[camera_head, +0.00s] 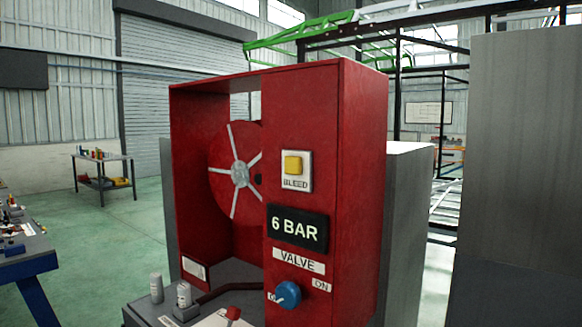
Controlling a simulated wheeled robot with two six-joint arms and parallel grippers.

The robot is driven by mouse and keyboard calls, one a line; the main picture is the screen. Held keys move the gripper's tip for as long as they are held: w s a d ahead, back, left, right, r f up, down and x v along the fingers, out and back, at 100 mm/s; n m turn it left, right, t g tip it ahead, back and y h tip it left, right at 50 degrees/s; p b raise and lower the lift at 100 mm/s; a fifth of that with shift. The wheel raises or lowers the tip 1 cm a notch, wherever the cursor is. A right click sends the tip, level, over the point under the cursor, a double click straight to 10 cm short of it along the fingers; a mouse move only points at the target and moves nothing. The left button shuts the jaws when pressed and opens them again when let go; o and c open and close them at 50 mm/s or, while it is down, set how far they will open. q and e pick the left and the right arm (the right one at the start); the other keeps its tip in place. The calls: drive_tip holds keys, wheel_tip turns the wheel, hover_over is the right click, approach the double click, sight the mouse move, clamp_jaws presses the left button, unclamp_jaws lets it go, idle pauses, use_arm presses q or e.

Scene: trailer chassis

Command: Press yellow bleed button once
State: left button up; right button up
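The yellow bleed button (293,165) sits on a pale square plate labelled "BLEED" on the front panel of a red cabinet (357,170). Below it a black display (297,228) reads "6 BAR". Under that are a "VALVE" label and a blue round knob (287,294), with "ON" marked to its upper right. Neither of my grippers shows in the head view, and nothing covers the button.
A red reel with pale spokes (238,172) stands in the cabinet's open left side. A grey bench top (141,308) in front holds small cylinders and a red-topped item. A large grey panel (520,150) stands at right. Green floor is open at left.

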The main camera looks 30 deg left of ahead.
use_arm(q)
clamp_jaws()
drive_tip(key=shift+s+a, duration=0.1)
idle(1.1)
